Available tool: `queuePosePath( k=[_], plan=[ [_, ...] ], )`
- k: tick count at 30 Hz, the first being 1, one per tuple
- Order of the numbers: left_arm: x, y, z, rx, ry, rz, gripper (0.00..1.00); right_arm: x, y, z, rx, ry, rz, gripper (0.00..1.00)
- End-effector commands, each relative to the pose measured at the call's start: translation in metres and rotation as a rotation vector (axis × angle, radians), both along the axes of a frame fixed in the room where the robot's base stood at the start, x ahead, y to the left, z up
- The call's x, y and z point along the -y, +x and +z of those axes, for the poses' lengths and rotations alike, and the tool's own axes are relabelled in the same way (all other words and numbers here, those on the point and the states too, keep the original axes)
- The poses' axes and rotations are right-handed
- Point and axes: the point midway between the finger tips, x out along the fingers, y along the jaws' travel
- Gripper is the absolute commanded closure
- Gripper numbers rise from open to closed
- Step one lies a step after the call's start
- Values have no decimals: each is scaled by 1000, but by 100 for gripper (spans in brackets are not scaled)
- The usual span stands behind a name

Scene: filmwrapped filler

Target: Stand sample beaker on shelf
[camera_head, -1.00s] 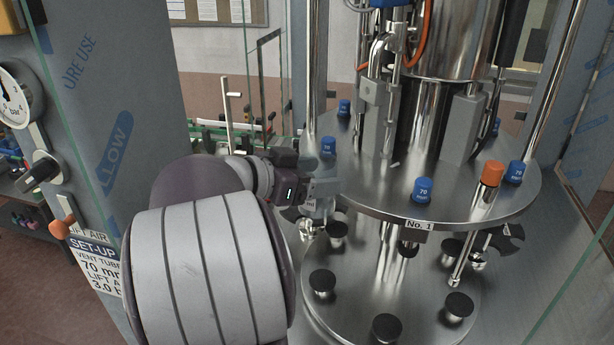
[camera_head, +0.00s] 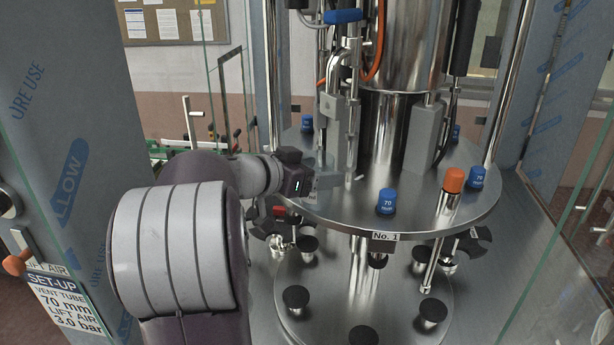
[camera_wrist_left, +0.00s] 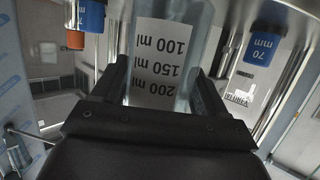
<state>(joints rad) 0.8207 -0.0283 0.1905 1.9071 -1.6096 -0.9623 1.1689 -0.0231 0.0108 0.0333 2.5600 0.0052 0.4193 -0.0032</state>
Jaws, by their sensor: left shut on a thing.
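The sample beaker (camera_wrist_left: 162,60) is clear, with a white volume scale. In the left wrist view it stands between the fingers of my left gripper (camera_wrist_left: 158,88), which is shut on it. Its scale and the blue cap markings both read upside down there, so the beaker looks roughly upright. In the head view my left gripper (camera_head: 314,186) is over the left part of the round metal plate labelled No. 1 (camera_head: 345,212). The beaker (camera_head: 325,168) shows there only faintly; I cannot tell whether it touches the plate. I cannot identify a separate shelf. My right gripper is out of view.
A blue 70 mm cap (camera_head: 386,201) and an orange-topped post (camera_head: 453,190) stand at the plate's front. A grey padlock-like block (camera_head: 335,105) and shiny column (camera_head: 400,70) rise behind. Black-topped knobs (camera_head: 295,297) sit below. Glass panels and filmed posts (camera_head: 60,150) flank the opening.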

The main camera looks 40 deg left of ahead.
Motion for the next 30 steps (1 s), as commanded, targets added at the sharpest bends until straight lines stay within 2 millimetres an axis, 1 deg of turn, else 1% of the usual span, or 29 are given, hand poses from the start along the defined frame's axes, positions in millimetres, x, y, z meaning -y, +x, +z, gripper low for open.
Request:
queuePosePath(
  k=[9,14,19,30],
  plan=[
    [1,30,-1,0,0,-2,58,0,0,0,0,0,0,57],
    [1,41,-1,1,0,-1,58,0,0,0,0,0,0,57],
    [1,41,-6,0,0,-1,58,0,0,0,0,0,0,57],
    [1,41,-7,0,1,0,58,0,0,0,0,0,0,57]
  ],
)
